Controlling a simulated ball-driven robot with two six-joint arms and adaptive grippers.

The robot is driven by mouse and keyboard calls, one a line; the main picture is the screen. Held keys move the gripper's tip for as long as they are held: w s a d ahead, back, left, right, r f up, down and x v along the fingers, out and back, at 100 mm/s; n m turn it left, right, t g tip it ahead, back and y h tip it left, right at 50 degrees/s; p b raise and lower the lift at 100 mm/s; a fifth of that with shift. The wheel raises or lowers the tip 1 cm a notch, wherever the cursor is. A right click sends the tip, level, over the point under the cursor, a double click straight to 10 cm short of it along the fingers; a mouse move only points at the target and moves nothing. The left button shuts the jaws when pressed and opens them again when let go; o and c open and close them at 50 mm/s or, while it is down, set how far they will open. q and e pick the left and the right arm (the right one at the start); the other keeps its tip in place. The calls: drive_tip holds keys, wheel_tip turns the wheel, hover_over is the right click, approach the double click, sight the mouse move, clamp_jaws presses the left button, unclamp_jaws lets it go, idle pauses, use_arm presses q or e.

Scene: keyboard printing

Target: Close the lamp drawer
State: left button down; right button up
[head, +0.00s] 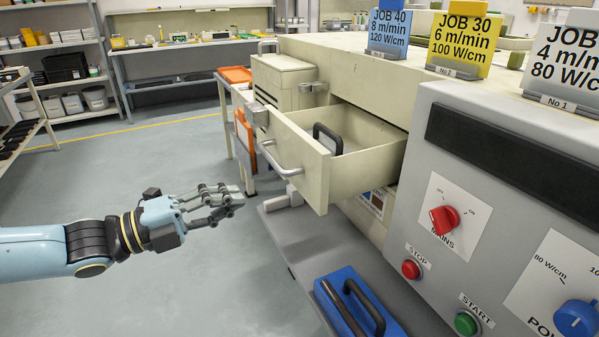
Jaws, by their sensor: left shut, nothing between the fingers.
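The lamp drawer (311,168) is a cream drawer pulled well out of the cream cabinet (357,75) at the centre of the head view. A metal bar handle (277,160) is on its front. A black handle (328,137) stands inside it, its lower part hidden by the drawer wall. My left gripper (233,197) is shut and empty, left of and below the drawer front, and apart from it. My right gripper is not in view.
A grey control panel (480,180) with a red knob (444,219) and buttons stands at right. A blue block (358,305) with a black handle lies below the drawer. Shelves (60,60) and a bench (190,45) are behind. The floor (150,160) at left is clear.

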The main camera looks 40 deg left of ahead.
use_arm(q)
drive_tip(key=b, duration=0.5)
approach(313, 179)
drive_tip(key=w, duration=0.2)
drive_tip(key=w+d, duration=0.1)
drive_tip(key=w, duration=0.1)
drive_tip(key=shift+w+d+r+g, duration=0.25)
drive_tip(key=shift+w+d+g, duration=0.05)
drive_tip(key=shift+d, duration=0.1)
drive_tip(key=shift+w+d, duration=0.15)
drive_tip(key=shift+w, duration=0.15)
drive_tip(key=shift+w+d, duration=0.2)
drive_tip(key=shift+w, duration=0.15)
drive_tip(key=shift+w+d+p, duration=0.25)
drive_tip(key=shift+w+p, duration=0.1)
drive_tip(key=shift+w, duration=0.1)
